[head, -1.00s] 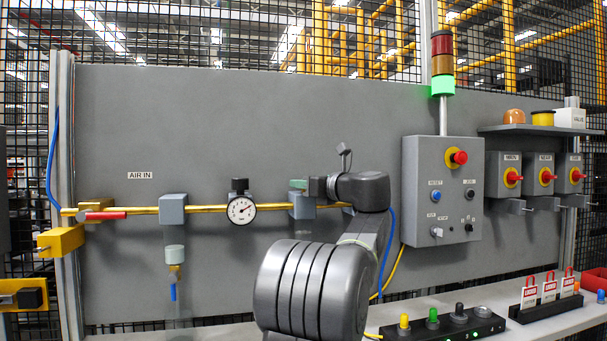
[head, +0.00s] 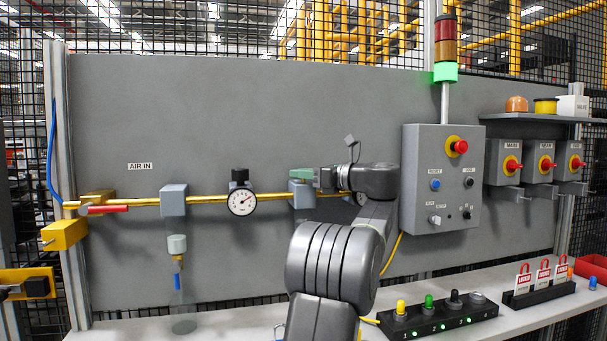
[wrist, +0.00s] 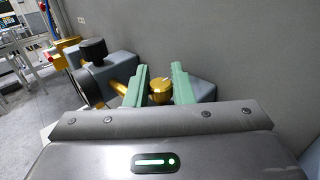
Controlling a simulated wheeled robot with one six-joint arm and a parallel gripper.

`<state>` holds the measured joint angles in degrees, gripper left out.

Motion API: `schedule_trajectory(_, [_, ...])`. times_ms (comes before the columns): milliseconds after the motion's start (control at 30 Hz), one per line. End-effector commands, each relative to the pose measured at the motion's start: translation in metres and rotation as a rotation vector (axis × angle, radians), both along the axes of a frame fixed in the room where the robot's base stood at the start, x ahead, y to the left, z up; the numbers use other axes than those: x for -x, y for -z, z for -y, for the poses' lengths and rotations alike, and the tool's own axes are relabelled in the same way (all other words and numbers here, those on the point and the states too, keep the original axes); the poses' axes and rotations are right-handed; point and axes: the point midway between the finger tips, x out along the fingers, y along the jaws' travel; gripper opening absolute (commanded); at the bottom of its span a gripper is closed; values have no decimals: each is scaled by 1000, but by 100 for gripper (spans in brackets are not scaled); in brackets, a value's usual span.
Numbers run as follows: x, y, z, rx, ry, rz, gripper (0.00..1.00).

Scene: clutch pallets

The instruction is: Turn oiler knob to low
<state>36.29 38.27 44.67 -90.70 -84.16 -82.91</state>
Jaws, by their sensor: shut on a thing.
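The oiler is a grey block (head: 302,196) on the brass air line, right of the round gauge; its lower part is mostly hidden behind my arm. In the wrist view its brass knob (wrist: 160,90) has a pale pointer mark on top. My gripper (head: 302,174) reaches in from the right at the top of the oiler. In the wrist view its two green fingers (wrist: 159,86) stand on either side of the knob, shut on it. Any setting label is not readable.
The regulator with its black knob and gauge (head: 241,201) stands left of the oiler. Further left is the filter (head: 173,200) and a red-handled valve (head: 107,210). A grey control box (head: 440,185) with a red button is on the right. A button strip (head: 440,317) lies on the bench below.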

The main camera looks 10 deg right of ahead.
Motion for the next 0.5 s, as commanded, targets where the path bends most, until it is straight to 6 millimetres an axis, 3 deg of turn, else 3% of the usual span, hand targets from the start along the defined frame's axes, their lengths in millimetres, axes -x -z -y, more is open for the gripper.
schedule_trajectory(67, [0, 1, 0, -1, 0, -2, 0])
schedule_trajectory(100, [0, 1, 0, -1, 0, -2, 25])
schedule_trajectory(200, [0, 1, 0, 0, 0, -1, 42])
schedule_trajectory(500, [1, 0, 1, -1, 1, -1, 42])
